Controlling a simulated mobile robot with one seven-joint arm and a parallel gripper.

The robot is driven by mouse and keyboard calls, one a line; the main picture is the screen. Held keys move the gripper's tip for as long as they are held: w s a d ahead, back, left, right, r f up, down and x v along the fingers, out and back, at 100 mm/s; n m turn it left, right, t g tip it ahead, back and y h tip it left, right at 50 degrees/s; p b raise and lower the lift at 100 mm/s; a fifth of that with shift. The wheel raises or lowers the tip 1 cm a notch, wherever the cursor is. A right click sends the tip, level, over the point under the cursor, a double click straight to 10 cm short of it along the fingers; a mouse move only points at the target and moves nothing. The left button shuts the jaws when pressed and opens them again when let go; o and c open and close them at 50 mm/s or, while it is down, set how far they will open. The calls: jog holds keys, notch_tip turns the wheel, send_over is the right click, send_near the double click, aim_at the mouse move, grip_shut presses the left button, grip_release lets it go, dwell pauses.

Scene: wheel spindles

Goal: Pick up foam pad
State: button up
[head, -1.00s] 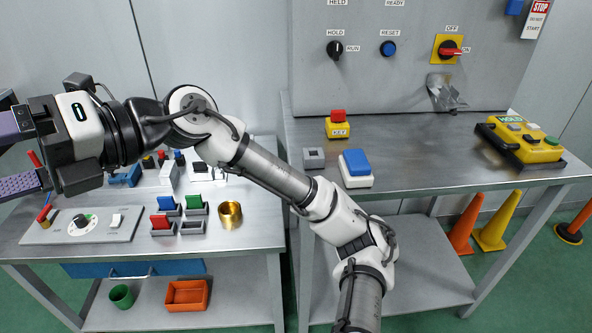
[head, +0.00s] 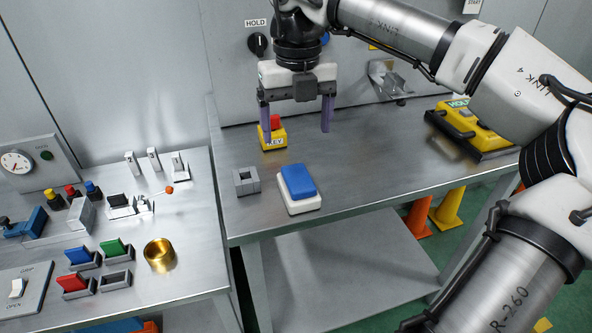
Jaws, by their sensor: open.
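A blue block with rounded edges (head: 298,180) lies on a white base (head: 300,206) near the front left of the right-hand metal table; it looks like the foam pad, though I cannot tell its material. My gripper (head: 297,136) points down, open and empty, with its two purple fingers wide apart. In the picture it is above and behind the blue block, apart from it. Its left finger partly covers a yellow block marked KEY with a red top (head: 272,136); I cannot tell whether they touch.
A grey block with a square recess (head: 246,181) sits left of the white base. A yellow HOLD box (head: 462,124) is at the right, and a panel with knobs stands behind. The left-hand table holds coloured blocks and a brass cup (head: 160,254). The table's front right is clear.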

aim_at(298, 176)
notch_tip(298, 176, down, 8)
jog(key=shift+d+r+p, duration=0.1)
jog(key=shift+p, duration=0.3)
jog(key=shift+f+p, duration=0.9)
jog(key=shift+f, duration=2.05)
jog(key=c, duration=1.2)
jog(key=shift+o, duration=0.2)
